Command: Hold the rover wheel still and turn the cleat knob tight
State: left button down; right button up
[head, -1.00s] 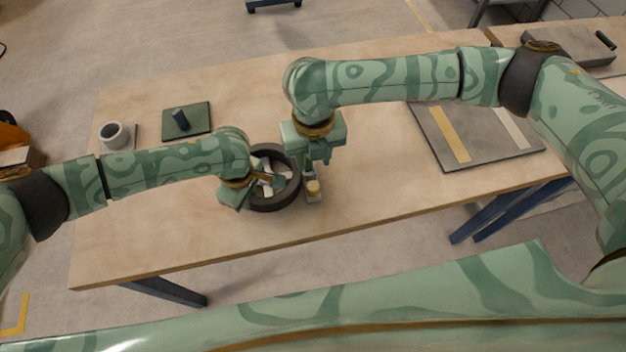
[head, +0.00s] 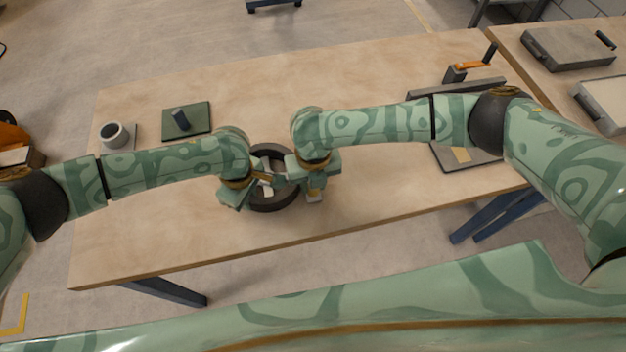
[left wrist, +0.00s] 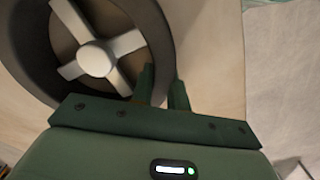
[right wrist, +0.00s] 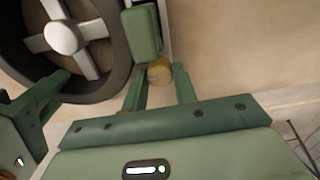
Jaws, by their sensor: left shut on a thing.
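The rover wheel (head: 287,198), a dark ring with pale spokes, lies on the bench; its hub and spokes show in the left wrist view (left wrist: 97,60). My left gripper (head: 267,180) is shut on the near side of its rim; its fingers (left wrist: 160,88) close together show in the left wrist view. The cleat knob (right wrist: 160,72), yellowish and round, stands just right of the wheel in the right wrist view. My right gripper (right wrist: 160,82) has one finger on each side of the knob; whether they press on it I cannot tell. In the head view my right gripper (head: 315,190) hides the knob.
A cup (head: 114,133) and a dark green mat (head: 200,112) with a dark piece lie at the left. A grey panel (head: 450,160) lies right, partly behind my right arm. The bench's front is clear.

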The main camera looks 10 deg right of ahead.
jog(key=m, duration=0.4)
jog(key=shift+m, duration=0.3)
jog(key=o, duration=0.7)
jog(key=shift+r, duration=0.15)
notch_tip(320, 180, up, 12)
jog(key=shift+w+f, duration=0.1)
pick_arm(q)
jog(key=c, duration=1.3)
grip_release()
